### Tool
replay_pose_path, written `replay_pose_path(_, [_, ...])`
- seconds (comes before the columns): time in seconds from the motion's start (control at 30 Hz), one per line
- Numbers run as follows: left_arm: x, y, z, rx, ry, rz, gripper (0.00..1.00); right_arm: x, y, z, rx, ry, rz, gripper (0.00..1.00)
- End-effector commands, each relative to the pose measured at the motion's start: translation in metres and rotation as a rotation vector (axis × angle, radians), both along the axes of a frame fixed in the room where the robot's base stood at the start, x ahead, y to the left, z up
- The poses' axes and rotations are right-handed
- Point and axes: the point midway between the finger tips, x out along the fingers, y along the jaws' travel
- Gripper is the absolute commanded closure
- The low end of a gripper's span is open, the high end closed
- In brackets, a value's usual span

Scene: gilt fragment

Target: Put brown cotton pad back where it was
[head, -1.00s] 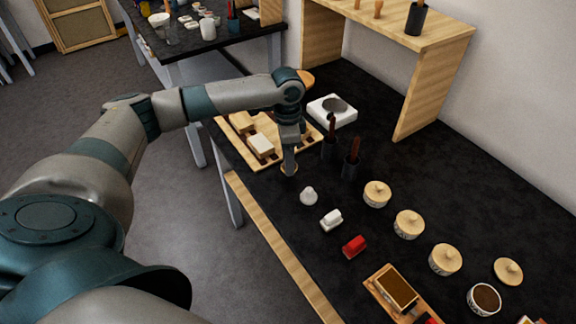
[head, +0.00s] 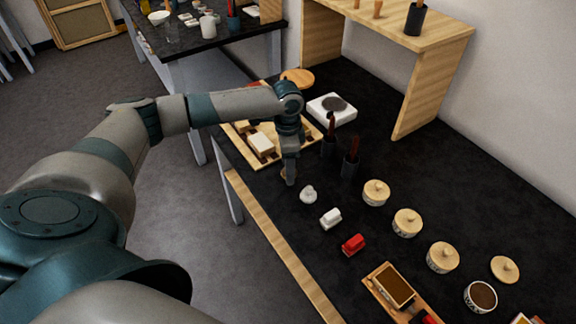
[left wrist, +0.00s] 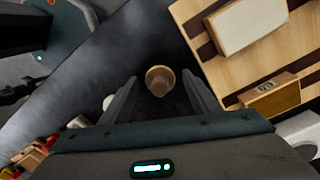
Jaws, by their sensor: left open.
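A small round brown pad-like piece (left wrist: 160,80) stands on the black table in the left wrist view, between the spread fingers. I take it for the brown cotton pad. In the head view it is mostly hidden behind the gripper, with only a tan sliver (head: 284,174) showing. My left gripper (head: 290,182) is open, pointing down over the table; it also shows in the left wrist view (left wrist: 160,88). Contact between fingers and piece cannot be told. My right gripper is in neither view.
A striped wooden board (head: 236,150) with pale blocks (head: 262,144) lies just behind the gripper. A white knob-like piece (head: 308,194), white block (head: 331,218) and red block (head: 353,244) stand in front. Dark holders (head: 350,169) and lidded jars (head: 376,192) are to the right.

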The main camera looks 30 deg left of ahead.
Motion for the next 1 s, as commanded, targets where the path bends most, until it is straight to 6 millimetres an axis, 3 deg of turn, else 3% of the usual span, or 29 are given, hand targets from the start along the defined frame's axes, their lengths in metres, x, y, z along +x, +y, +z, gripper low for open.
replay_pose_path(0.37, [0.001,0.0,0.018,-0.001,-0.002,-0.001,0.44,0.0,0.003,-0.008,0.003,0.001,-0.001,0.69])
replay_pose_path(0.8, [0.003,0.002,0.092,-0.002,-0.004,0.0,0.44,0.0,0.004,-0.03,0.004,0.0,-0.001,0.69])
replay_pose_path(1.0, [0.003,0.003,0.115,-0.001,-0.002,0.0,0.44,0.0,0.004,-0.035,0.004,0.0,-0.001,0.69])
